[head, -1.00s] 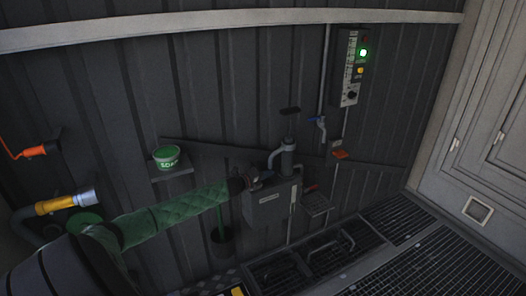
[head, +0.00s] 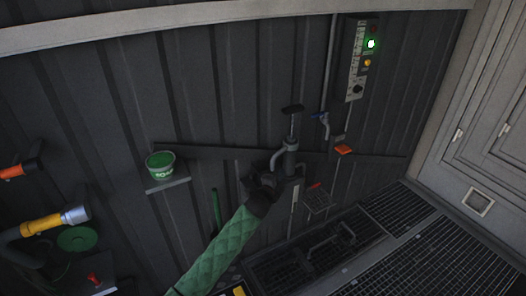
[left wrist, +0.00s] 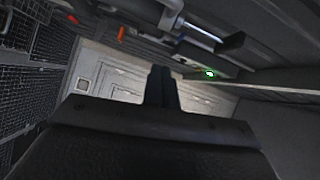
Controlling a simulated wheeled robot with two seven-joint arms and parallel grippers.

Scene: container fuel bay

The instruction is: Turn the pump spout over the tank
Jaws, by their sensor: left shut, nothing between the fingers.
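The pump is a grey upright cylinder (head: 290,163) with a black T-handle (head: 292,109) on a thin rod above it. A bent grey pipe, which looks like its spout (head: 274,160), curves from the pump's upper left side downwards. My left gripper (head: 266,182), at the end of my green-sleeved arm, is just below and left of the pump, close to the spout; I cannot tell whether they touch. Its fingers (left wrist: 162,86) are shut and empty in the left wrist view, where the pump cylinder (left wrist: 190,28) also shows. My arm hides most of the grey box below the pump. My right gripper is out of view.
A green soap tub (head: 160,164) stands on a small wall shelf at left. A yellow torch-like tool (head: 52,222) is at far left. A control panel (head: 358,62) with a green light is up right. Dark floor grating (head: 430,255) lies open at lower right.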

